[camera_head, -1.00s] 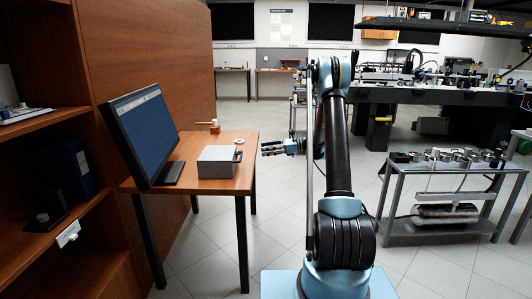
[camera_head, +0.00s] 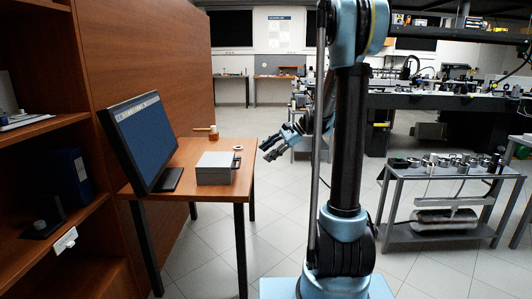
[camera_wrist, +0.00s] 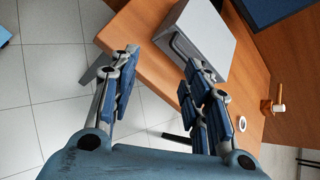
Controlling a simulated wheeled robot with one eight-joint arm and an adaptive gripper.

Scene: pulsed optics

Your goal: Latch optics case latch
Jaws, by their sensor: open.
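The grey optics case (camera_head: 216,168) sits closed-looking on the wooden table, to the right of the monitor. In the wrist view the case (camera_wrist: 208,40) lies beyond my fingers, with a handle-like dark loop (camera_wrist: 186,50) on its near side. The latch itself is too small to make out. My gripper (camera_head: 269,150) is open and empty, to the right of the table and apart from the case. In the wrist view its fingers (camera_wrist: 160,75) are spread, with the table corner and floor showing between them.
The wooden table (camera_head: 180,205) also bears a monitor (camera_head: 143,140), a white ring (camera_head: 237,148) and a small wooden-handled object (camera_head: 212,132). A shelf unit (camera_head: 95,212) stands at the left. A metal cart (camera_head: 440,178) with optics parts stands right. Tiled floor is open between.

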